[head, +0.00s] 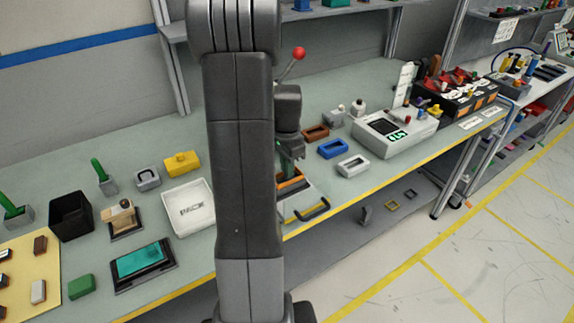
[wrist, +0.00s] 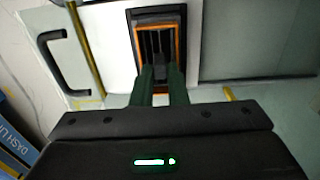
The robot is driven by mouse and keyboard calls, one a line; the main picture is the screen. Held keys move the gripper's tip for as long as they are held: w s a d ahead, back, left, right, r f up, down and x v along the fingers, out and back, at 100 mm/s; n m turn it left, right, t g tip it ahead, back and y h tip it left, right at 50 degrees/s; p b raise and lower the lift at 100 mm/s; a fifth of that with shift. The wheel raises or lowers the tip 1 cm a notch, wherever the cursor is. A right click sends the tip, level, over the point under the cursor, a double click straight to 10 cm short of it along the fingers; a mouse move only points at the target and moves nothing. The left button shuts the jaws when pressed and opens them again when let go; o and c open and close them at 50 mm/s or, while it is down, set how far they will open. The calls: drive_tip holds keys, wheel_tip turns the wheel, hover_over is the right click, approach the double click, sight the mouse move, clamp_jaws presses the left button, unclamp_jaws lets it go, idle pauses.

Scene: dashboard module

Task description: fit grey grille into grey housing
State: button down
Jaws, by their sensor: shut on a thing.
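My gripper (wrist: 161,82) has dark green fingers, close together and shut on the grey grille (wrist: 156,44), a dark slatted piece. The grille shows just beyond the fingertips, inside an orange rectangular rim (wrist: 182,45). A dark housing (wrist: 158,13) surrounds this rim. I cannot tell how deep the grille sits or whether it touches the housing. In the head view my gripper (head: 291,150) points down over the orange-edged housing (head: 290,185), and my arm hides its left side.
A black handle (head: 311,210) lies at the bench's yellow front edge. Orange (head: 315,133), blue (head: 332,149) and white (head: 353,166) frames lie to the right, before a grey console (head: 395,133). A white tray (head: 190,218) stands left of my arm.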

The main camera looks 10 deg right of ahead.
drive_tip(key=shift+f, duration=0.2)
drive_tip(key=c, duration=1.4)
unclamp_jaws()
drive_tip(key=shift+c, duration=0.2)
wheel_tip(320, 180, up, 12)
drive_tip(key=shift+r+b, duration=0.15)
drive_tip(key=shift+b, duration=0.3)
wheel_tip(320, 180, down, 12)
drive_tip(key=shift+f+p, duration=0.1)
drive_tip(key=shift+p, duration=0.4)
drive_tip(key=shift+r+b, duration=0.3)
drive_tip(key=shift+r, duration=1.65)
